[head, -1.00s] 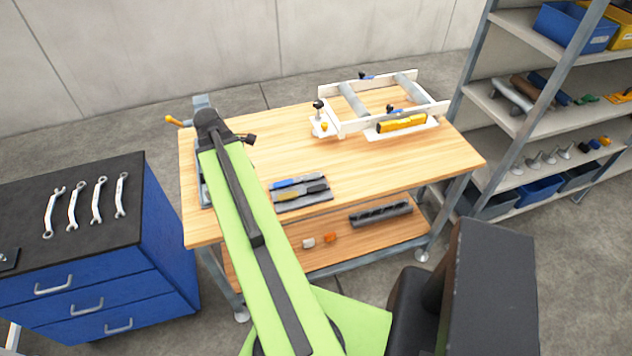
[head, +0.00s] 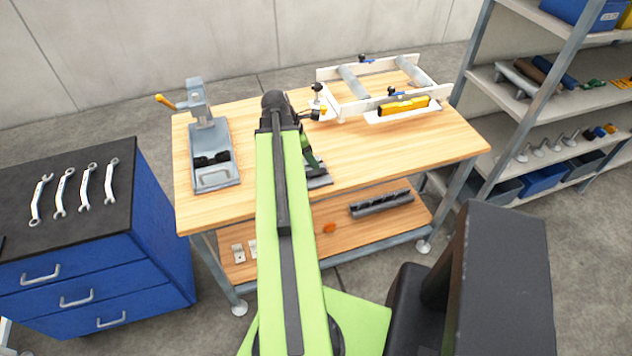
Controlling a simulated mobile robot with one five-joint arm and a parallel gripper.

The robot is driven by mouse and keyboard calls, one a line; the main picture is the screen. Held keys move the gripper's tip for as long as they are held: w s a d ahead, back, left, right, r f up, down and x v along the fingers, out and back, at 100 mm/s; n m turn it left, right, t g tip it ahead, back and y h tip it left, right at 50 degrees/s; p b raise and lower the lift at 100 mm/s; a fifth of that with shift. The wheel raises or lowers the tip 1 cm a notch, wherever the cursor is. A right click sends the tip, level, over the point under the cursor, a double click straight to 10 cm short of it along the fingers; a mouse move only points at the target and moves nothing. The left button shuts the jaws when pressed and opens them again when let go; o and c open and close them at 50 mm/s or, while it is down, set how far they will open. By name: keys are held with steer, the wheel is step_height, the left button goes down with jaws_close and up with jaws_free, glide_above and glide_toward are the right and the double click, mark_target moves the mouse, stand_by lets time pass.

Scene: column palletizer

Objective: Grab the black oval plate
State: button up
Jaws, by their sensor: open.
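I cannot make out a black oval plate in the head view. Small black pieces (head: 211,159) lie on the base of the grey press stand (head: 217,181) at the table's left; their exact shape is unclear. My green arm reaches over the wooden table (head: 385,160), its far joint above the middle. A dark green part shows just right of the arm, low over the dark tool tray (head: 320,181). The arm hides most of this tray. My gripper is hidden behind the arm, so its fingers do not show.
A white frame with grey rollers (head: 348,85) and a yellow level (head: 404,106) stand at the table's back right. A blue cabinet (head: 80,280) with several wrenches is at left. Shelves (head: 545,110) stand at right. The table's right front is clear.

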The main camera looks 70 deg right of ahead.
mark_target(320, 170)
steer(key=b+x, duration=0.1)
steer(key=x, duration=0.2)
steer(key=shift+w+a, duration=0.1)
steer(key=shift+w, duration=0.05)
steer(key=shift+f+b, duration=0.2)
steer(key=shift+b, duration=0.1)
steer(key=b+x, duration=0.4)
steer(key=x, duration=0.1)
steer(key=shift+d+f+b, duration=0.1)
steer(key=shift+d+b, duration=0.3)
jaws_close()
